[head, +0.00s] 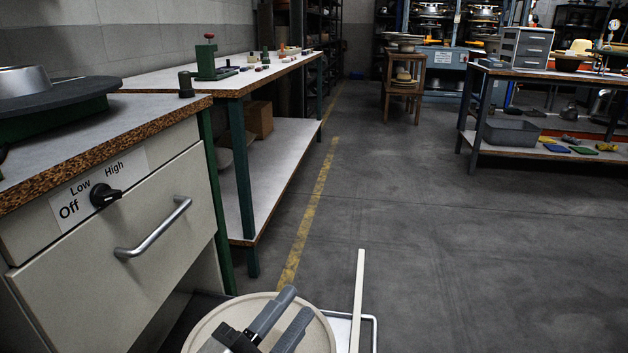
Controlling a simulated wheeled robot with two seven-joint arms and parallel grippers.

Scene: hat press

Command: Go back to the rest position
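My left gripper (296,302) is at the bottom middle of the head view. Its two grey fingers point up and to the right with a gap between them, so it is open. I see nothing between the fingers. Behind and below it is a large round cream-coloured thing (205,327) with a raised rim, cut off by the bottom edge. I cannot tell whether the gripper touches it. My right gripper is not in view.
A press cabinet with an Off/Low/High knob (104,195) and drawer handle (155,231) stands close left. Behind it is a long workbench (150,82). A pale upright bar (357,300) rises beside the round thing. The grey floor (450,260) at right is clear.

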